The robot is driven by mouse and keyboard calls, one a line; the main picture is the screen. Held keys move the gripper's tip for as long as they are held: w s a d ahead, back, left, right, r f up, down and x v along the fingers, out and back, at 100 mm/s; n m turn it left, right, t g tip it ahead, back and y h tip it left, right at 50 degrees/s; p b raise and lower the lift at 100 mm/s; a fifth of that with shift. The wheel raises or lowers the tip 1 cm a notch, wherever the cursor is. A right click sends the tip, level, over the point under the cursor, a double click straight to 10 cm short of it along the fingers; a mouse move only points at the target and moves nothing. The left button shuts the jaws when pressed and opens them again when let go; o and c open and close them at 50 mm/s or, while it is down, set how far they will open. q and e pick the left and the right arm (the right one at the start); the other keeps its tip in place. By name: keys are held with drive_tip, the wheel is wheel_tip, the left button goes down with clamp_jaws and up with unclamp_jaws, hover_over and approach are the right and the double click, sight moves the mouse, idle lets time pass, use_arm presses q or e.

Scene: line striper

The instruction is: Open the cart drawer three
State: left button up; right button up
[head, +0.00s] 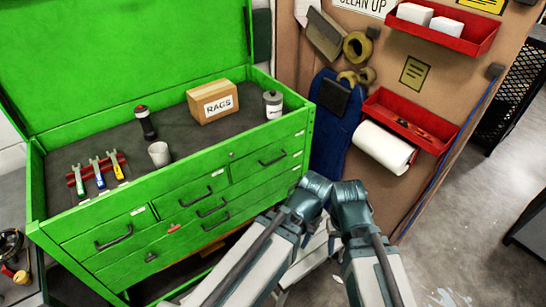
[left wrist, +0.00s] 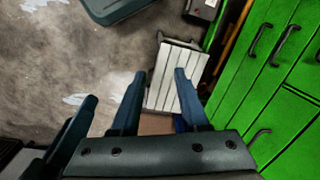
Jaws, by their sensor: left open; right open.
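The green tool cart (head: 45,225) stands at left in the head view, lid up. Its drawer fronts look shut, with dark bar handles: one on the left drawer (head: 114,238), one on the middle drawer (head: 195,197), one on the right drawer (head: 272,160), more below. Small white labels are too small to read, so I cannot tell which is three. In the left wrist view the cart front (left wrist: 230,85) is at right. My left gripper (left wrist: 160,85) is open and empty, apart from the handles. My right gripper (head: 330,232) is open, mostly hidden by my arms.
A slatted step stool (left wrist: 178,75) stands on the floor by the cart. A pegboard (head: 440,72) with red trays stands behind at right. Open floor lies at right.

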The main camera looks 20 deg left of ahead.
use_arm(q)
drive_tip(key=w+a+f+n+b, duration=0.1)
drive_tip(key=w+a+f+b, duration=0.1)
drive_tip(key=f+b, duration=1.65)
drive_tip(key=w+a+f+n+b, duration=0.1)
drive_tip(key=w+a+f+b, duration=0.1)
drive_tip(key=f+b, duration=1.6)
drive_tip(key=w+a+r+n+t+h, duration=0.1)
drive_tip(key=w+a+r+n+t, duration=0.2)
drive_tip(key=w, duration=0.5)
drive_tip(key=w+a+r+n+t+h, duration=0.1)
drive_tip(key=w+a+n+t+h, duration=0.15)
drive_tip(key=w+n+t, duration=0.35)
drive_tip(key=w+a+r+n+t+y, duration=0.1)
drive_tip(key=w+a+r+n+t, duration=0.1)
drive_tip(key=r, duration=0.4)
drive_tip(key=w+a+r+n+t+y, duration=0.2)
drive_tip(key=w+r+n+t, duration=0.1)
drive_tip(key=r+n+t, duration=0.2)
drive_tip(key=w+a+r+n+t+y, duration=0.1)
drive_tip(key=w+a+r+n+t, duration=0.1)
drive_tip(key=r, duration=0.6)
drive_tip(key=shift+w+a+n+t, duration=0.25)
drive_tip(key=shift+w+n+t, duration=0.25)
drive_tip(key=shift+n+t, duration=0.25)
drive_tip(key=shift+w+r, duration=0.1)
